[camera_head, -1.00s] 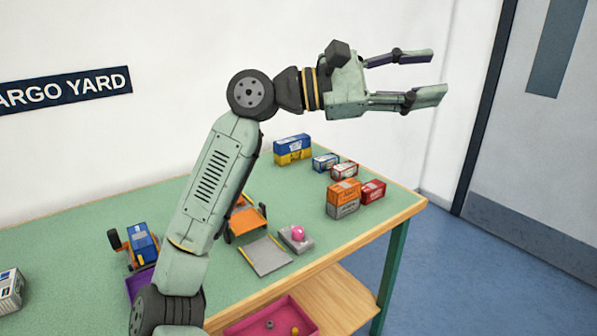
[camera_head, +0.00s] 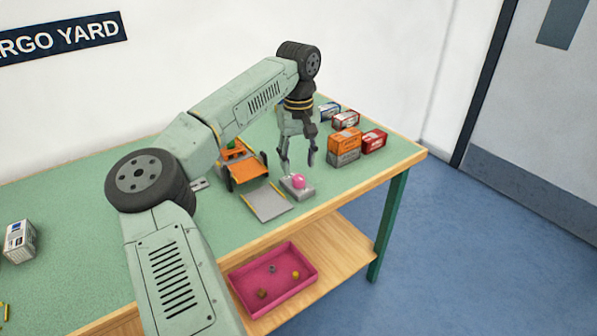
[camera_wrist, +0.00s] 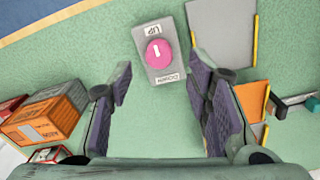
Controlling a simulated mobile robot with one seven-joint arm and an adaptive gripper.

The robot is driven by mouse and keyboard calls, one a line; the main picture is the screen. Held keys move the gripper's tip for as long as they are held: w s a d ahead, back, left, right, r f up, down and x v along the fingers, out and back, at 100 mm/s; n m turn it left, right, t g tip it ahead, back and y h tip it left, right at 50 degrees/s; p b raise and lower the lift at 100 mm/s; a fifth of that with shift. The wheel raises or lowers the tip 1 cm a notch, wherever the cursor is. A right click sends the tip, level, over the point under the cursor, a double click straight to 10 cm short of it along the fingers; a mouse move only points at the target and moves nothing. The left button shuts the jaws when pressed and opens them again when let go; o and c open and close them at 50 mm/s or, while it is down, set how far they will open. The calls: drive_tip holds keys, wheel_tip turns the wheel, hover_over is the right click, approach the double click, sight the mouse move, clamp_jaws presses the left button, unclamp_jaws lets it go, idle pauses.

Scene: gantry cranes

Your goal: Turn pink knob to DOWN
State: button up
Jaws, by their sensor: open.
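The pink knob (camera_head: 299,181) sits on a small grey base (camera_head: 304,193) near the table's front edge. In the wrist view, the pink knob (camera_wrist: 159,56) carries a short white mark, which lies on the side towards the UP label (camera_wrist: 152,30). The DOWN label (camera_wrist: 170,79) is at the opposite end of the base, nearer my gripper. My gripper (camera_head: 298,164) is open and points down, above and just behind the knob.
A grey ramp (camera_head: 267,202) and an orange vehicle (camera_head: 249,169) lie left of the base. Orange, grey and red boxes (camera_head: 345,142) stand to the right. A pink tray (camera_head: 312,267) with small parts sits on the lower shelf.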

sight(299, 177)
drive_tip(key=shift+f, duration=2.2)
clamp_jaws()
